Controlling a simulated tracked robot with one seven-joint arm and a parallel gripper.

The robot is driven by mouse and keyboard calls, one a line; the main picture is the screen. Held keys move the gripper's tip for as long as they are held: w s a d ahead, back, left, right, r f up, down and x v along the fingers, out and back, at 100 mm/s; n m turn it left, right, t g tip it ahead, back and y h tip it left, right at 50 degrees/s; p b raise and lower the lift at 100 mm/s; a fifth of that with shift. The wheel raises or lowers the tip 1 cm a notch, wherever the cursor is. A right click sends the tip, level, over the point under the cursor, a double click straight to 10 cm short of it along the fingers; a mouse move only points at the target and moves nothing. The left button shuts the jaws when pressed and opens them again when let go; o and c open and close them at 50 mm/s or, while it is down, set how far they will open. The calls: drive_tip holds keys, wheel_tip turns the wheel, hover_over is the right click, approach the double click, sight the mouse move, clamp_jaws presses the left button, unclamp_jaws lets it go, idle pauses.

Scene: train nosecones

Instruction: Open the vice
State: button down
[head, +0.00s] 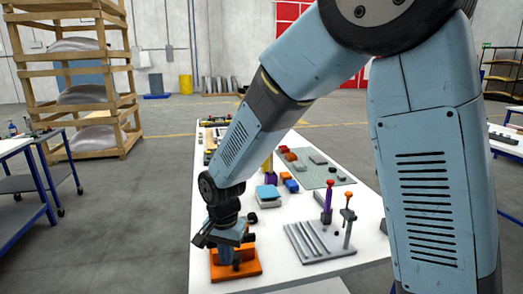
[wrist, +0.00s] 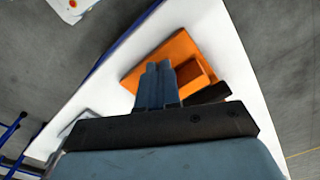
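An orange block-like thing, which looks like the vice (head: 220,268), sits at the near left corner of the white table. It also shows in the wrist view (wrist: 180,48), with a recess on its right side. My gripper (head: 237,262) points down over it. In the wrist view my gripper's two blue-grey fingers (wrist: 160,68) lie close together, side by side, in front of the orange body. I see nothing clearly held between them, and I cannot tell whether they touch the vice. The fingers hide part of it. I cannot make out its jaws.
The white table (head: 272,272) runs away from me. Bare table lies between the vice and the plate.

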drive_tip(key=shift+s+d+f, duration=0.4)
drive_tip(key=shift+d+f, duration=0.2)
drive_tip(key=shift+d, duration=0.8)
drive_tip(key=shift+s, duration=0.3)
wheel_tip(320, 180, up, 6)
drive_tip(key=shift+a+r, duration=0.15)
drive_tip(key=shift+a, duration=0.25)
drive_tip(key=shift+w+a, duration=0.1)
idle(0.4)
